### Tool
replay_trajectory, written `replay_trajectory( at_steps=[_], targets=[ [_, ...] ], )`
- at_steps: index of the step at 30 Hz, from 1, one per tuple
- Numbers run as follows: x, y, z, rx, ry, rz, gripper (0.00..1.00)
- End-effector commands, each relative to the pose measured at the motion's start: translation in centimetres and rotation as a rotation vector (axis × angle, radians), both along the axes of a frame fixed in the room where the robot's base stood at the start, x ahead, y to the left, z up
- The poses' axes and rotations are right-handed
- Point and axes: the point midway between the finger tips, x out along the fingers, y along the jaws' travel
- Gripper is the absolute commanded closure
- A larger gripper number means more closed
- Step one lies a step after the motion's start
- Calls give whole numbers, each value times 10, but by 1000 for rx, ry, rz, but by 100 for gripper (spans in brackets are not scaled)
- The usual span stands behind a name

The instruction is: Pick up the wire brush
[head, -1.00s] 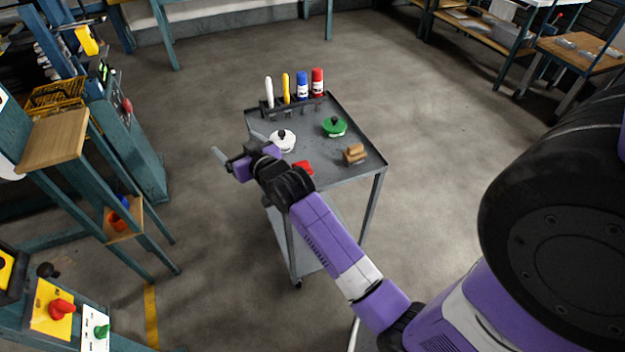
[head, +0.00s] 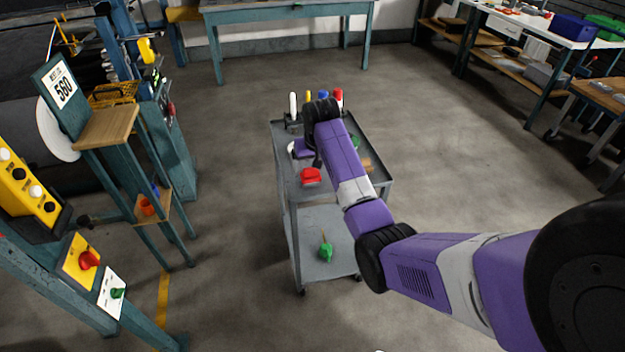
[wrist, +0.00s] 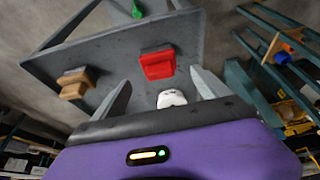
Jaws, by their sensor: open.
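A brown wooden block-like piece (head: 367,164), possibly the wire brush, lies on the cart's top, partly behind my arm in the head view. In the wrist view the brown piece (wrist: 75,83) is left of my gripper (wrist: 162,75), apart from it; I see no bristles. My gripper is open, its two fingers spread over the cart top. A red object (wrist: 157,65) shows beyond the fingertips, and a white object (wrist: 172,98) shows between the fingers, partly hidden by the gripper body. In the head view my fingers are mostly hidden.
Open floor surrounds the cart; a teal stand (head: 160,225) is at left.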

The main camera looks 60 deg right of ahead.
Motion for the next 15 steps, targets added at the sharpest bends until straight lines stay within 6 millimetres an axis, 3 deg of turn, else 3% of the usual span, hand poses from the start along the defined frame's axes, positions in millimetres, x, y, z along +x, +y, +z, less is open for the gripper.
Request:
replay_trajectory(
  at_steps=[15],
  targets=[
    [11,-15,-59,-2,-2,-1,15]
  ],
)
